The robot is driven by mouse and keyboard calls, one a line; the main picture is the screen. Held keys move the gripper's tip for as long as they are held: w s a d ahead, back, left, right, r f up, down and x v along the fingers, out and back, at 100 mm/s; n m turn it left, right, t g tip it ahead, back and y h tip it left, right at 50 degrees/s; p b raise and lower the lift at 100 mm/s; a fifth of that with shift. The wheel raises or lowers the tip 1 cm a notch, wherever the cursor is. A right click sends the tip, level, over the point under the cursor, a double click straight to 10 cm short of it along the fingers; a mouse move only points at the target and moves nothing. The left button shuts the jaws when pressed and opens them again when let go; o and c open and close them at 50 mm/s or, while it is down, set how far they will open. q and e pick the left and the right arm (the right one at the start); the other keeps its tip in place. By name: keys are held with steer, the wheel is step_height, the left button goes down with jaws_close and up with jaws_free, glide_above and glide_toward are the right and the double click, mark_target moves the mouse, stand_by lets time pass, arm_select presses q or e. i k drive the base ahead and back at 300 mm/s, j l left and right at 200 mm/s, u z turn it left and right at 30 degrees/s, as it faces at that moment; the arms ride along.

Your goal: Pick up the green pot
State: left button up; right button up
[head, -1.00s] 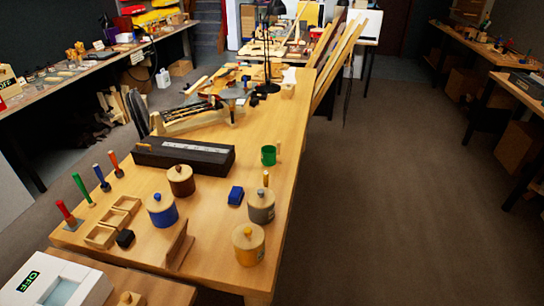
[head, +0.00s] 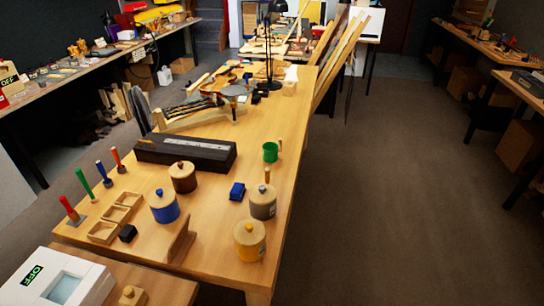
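The green pot (head: 270,153) is a small green cup-like vessel, open at the top. It stands upright on the wooden bench (head: 225,228), near the right edge and right of the long dark box. Neither of my grippers shows in the head view.
A grey lidded pot (head: 263,204) and a yellow lidded pot (head: 249,242) stand nearer along the right edge. A blue block (head: 237,192), a blue pot (head: 163,207), a brown pot (head: 183,178) and a long dark box (head: 186,154) are left. Open floor (head: 390,200) lies right.

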mark_target(272, 149)
steer(key=k+u, duration=0.35)
steer(key=k+j+u, duration=0.15)
steer(key=u, duration=0.2)
steer(key=i+l+u, duration=0.3)
steer(key=l+u, duration=0.15)
steer(key=l, duration=0.15)
steer(key=i+l+u, duration=0.2)
steer(key=l, duration=0.15)
steer(key=l+u, duration=0.25)
steer(key=i+l, duration=0.05)
